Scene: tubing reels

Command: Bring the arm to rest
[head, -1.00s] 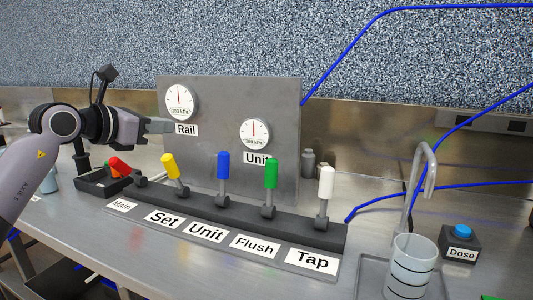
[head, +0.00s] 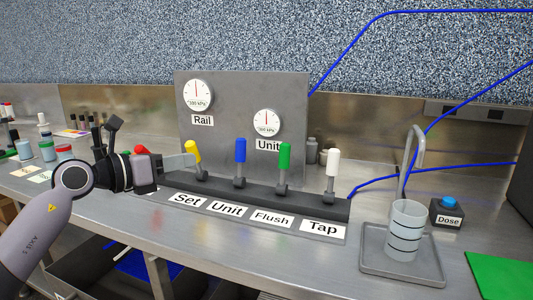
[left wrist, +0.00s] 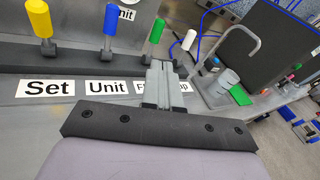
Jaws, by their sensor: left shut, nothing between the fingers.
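My left gripper (head: 190,161) is shut and empty in the head view, in front of the lever row's left end, close to the yellow lever (head: 193,151). Whether it touches that lever cannot be told. In the left wrist view its closed fingers (left wrist: 160,72) point toward the bench, over part of the Flush and Tap labels. The blue lever (head: 240,150), green lever (head: 284,156) and white lever (head: 332,163) stand to the right on the dark base (head: 260,194). The red lever and Main label are mostly hidden behind my gripper. My right gripper is not in view.
The panel (head: 240,100) behind the levers carries the Rail gauge (head: 198,95) and Unit gauge (head: 267,122). A banded beaker (head: 404,232) stands on a tray (head: 375,268) under a tap (head: 410,150). A Dose button (head: 449,202) and green mat (head: 498,274) lie right. Jars stand far left.

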